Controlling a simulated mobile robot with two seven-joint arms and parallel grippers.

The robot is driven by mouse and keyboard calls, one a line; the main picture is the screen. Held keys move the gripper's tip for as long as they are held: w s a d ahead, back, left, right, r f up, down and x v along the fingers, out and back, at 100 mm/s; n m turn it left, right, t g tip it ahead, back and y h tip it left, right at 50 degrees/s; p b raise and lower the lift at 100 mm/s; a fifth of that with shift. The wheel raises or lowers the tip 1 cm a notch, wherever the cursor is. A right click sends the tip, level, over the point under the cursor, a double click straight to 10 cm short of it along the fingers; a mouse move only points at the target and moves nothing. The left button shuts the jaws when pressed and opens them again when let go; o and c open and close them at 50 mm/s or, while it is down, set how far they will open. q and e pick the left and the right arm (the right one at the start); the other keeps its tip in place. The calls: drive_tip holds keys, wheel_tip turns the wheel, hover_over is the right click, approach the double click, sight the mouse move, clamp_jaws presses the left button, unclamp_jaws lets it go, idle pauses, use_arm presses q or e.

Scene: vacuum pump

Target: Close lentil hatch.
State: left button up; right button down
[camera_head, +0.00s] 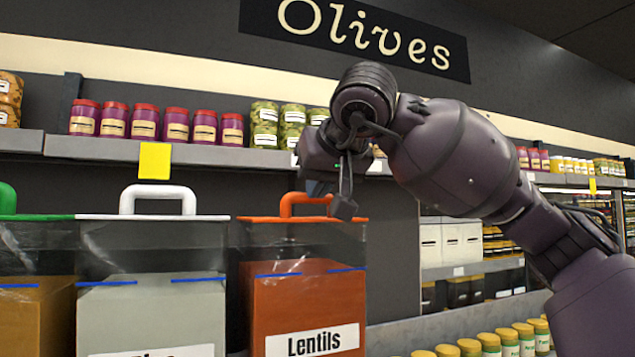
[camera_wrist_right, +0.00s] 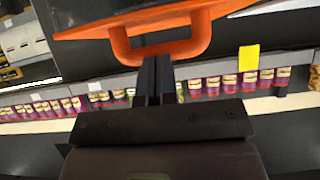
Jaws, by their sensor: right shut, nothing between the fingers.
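The lentil bin (camera_head: 305,300) is a clear box with a "Lentils" label and orange-brown contents, at the lower middle of the head view. Its orange hatch (camera_head: 270,219) lies about level along the top of the bin; I cannot tell whether it is fully seated. The orange handle (camera_head: 290,204) stands up from it and also shows in the wrist view (camera_wrist_right: 190,45). My right gripper (camera_head: 343,203) is shut and empty, with its fingertips (camera_wrist_right: 157,62) at the handle. Whether they touch it is unclear. My left gripper is out of view.
A bin with a white handle (camera_head: 158,190) and one with a green lid (camera_head: 30,217) stand close on the left. A shelf (camera_head: 200,153) of jars runs behind, with a yellow tag (camera_head: 154,160). Yellow-lidded jars (camera_head: 490,342) stand at lower right.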

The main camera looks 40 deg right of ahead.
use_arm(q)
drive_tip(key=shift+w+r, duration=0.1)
use_arm(e)
drive_tip(key=shift+w+f, duration=0.1)
drive_tip(key=shift+f, duration=0.15)
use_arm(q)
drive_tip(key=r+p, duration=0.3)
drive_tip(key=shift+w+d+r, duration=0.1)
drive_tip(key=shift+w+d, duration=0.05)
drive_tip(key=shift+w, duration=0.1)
use_arm(e)
drive_tip(key=s+a+r, duration=0.2)
drive_tip(key=s+r, duration=0.7)
drive_tip(key=r, duration=0.1)
drive_tip(key=shift+s+f, duration=0.1)
